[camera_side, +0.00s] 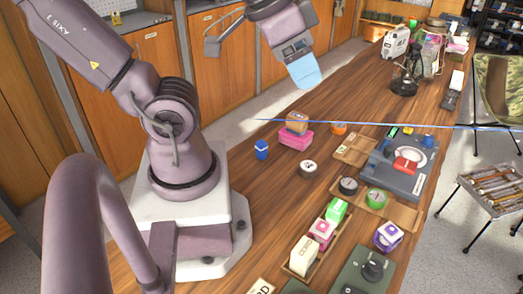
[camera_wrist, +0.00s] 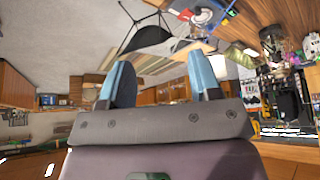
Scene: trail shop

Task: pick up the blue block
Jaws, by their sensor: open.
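A small blue block (camera_side: 428,141) appears at the far right corner of a grey tray (camera_side: 398,181), beside a white plate (camera_side: 421,157) and a red block (camera_side: 406,165). My gripper (camera_side: 306,78) has light blue fingers and hangs high above the table's back left edge, well away from both blue things. In the wrist view my gripper (camera_wrist: 160,62) shows its two fingers spread apart with nothing between them.
A pink box with a brown item on top (camera_side: 296,132) stands near the can. Wooden trays (camera_side: 354,150) and several coloured boxes fill the middle and front. A glass carafe (camera_side: 404,80) and a white machine (camera_side: 396,42) stand farther back. Bare wood lies between.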

